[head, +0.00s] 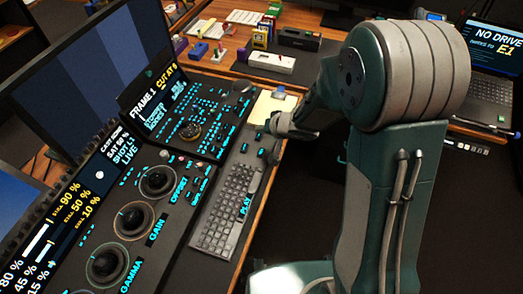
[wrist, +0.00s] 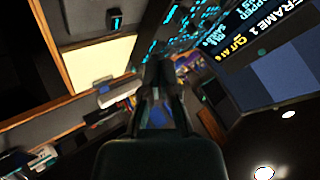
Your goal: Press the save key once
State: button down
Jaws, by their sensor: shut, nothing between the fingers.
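The control panel (head: 128,205) in the head view carries three trackballs labelled GAMMA, GAIN and OFFSET, and many small cyan-marked keys. No key reads as save at this size. A few separate dark keys (head: 262,153) sit on the desk strip near the keyboard. My gripper (head: 270,124) is shut and empty, above the desk by a pale yellow pad (head: 266,106). In the wrist view, my gripper (wrist: 158,65) points past the pad (wrist: 97,66) towards the panel's lit keys (wrist: 180,30). A lone dark key (wrist: 115,20) shows there beside the pad.
A keyboard (head: 228,210) lies along the panel's near edge, with the word PLAY beside it. A large monitor (head: 95,75) stands behind the panel. A laptop (head: 490,75) sits at the far right. Small boxes and desk items (head: 265,60) fill the far desk.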

aim_at(262, 153)
jog(key=shift+f, duration=4.4)
jog(key=shift+f, duration=0.3)
jog(key=shift+f, duration=0.55)
jog(key=shift+r, duration=0.95)
jog(key=shift+r, duration=2.55)
